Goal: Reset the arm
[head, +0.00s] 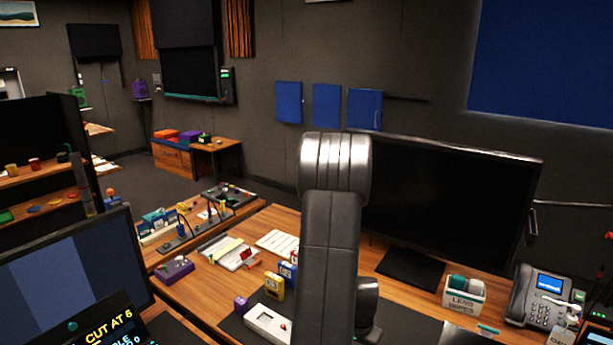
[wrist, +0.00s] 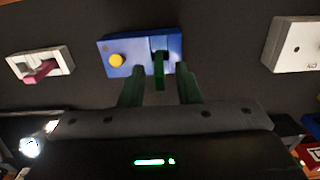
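In the wrist view, my gripper (wrist: 158,72) has its two dark green fingers spread apart, with a clear gap between them. The fingertips are at the near edge of a blue box (wrist: 118,46) with a round yellow button (wrist: 117,60). A green lever-like part (wrist: 160,75) on that box shows between the fingers; I see no contact with it. In the head view, my arm (head: 333,235) rises in the middle of the picture and hides part of the desk. My gripper is not visible there.
In the wrist view, a white box with a pink lever (wrist: 40,66) is at left and another white box (wrist: 292,45) at right. In the head view, a large monitor (head: 450,200), a wipes box (head: 464,292) and a phone (head: 540,295) stand right of my arm. Small boxes crowd the left.

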